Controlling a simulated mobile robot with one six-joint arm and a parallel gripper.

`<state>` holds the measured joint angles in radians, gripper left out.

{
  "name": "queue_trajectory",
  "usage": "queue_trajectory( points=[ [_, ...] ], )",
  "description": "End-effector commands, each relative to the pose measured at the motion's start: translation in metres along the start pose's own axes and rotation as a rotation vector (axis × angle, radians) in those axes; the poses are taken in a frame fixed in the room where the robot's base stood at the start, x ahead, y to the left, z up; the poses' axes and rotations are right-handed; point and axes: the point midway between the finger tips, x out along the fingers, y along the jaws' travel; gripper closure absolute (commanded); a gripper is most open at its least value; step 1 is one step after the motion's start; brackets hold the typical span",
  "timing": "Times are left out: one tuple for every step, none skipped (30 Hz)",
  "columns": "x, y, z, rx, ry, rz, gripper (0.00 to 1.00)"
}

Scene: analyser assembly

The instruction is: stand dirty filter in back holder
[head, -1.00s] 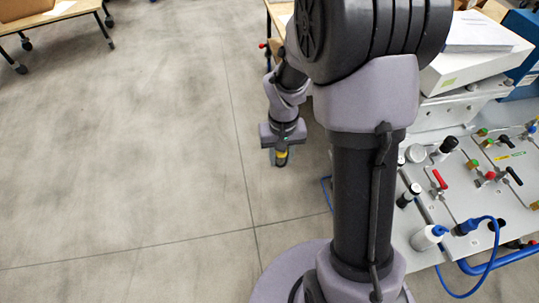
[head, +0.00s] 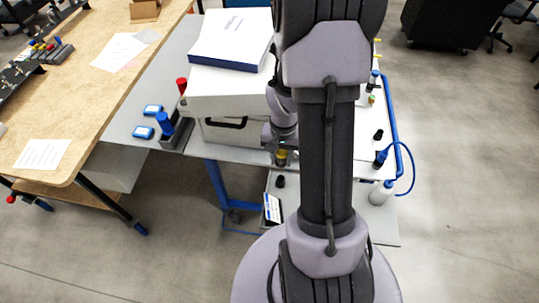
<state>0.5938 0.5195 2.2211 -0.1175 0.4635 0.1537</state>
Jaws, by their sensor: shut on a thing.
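My gripper (head: 281,147) hangs in front of the white case, left of my column. It is shut on a small dark piece with a yellow band (head: 282,156), which I take to be the dirty filter; it is too small to read in detail. A dark grey holder (head: 178,138) stands on the grey table to the left of the white case, apart from my gripper. A blue cylinder (head: 165,124) stands in it. A red-topped piece (head: 182,86) stands behind it, beside the case. I cannot tell which holder is the back one.
Two blue-and-white items (head: 143,132) lie left of the holder. A wooden table (head: 95,85) is at the left. A white bottle (head: 381,193) and blue hose (head: 411,165) are right of my column.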

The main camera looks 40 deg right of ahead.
Motion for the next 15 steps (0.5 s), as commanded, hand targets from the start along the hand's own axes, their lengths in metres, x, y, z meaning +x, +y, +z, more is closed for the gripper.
queue_trajectory(
  points=[
    [0.002, 0.001, 0.000, 0.002, -0.001, 0.000, 1.00],
    [0.004, 0.001, 0.000, 0.003, -0.001, 0.000, 1.00],
    [0.006, 0.001, 0.000, 0.002, -0.001, 0.000, 1.00],
    [0.008, 0.000, 0.000, 0.002, -0.001, 0.000, 1.00],
    [0.011, 0.000, 0.000, 0.002, -0.001, 0.000, 1.00],
    [0.015, 0.000, 0.000, 0.002, -0.002, 0.000, 1.00],
    [0.018, 0.000, 0.000, 0.002, -0.002, 0.000, 1.00],
    [0.022, 0.000, 0.000, 0.002, -0.002, 0.000, 1.00],
    [0.027, 0.000, 0.000, 0.001, -0.002, 0.000, 1.00],
    [0.032, 0.000, 0.000, 0.001, -0.001, 0.000, 1.00],
    [0.036, 0.000, 0.000, 0.001, -0.001, 0.000, 1.00],
    [0.041, 0.000, 0.000, 0.001, -0.001, 0.000, 1.00],
    [0.046, 0.000, 0.000, 0.001, -0.001, 0.000, 1.00],
    [0.050, 0.000, 0.000, 0.001, -0.001, 0.000, 1.00],
    [0.055, 0.000, 0.000, 0.001, -0.001, 0.000, 1.00]
  ],
)
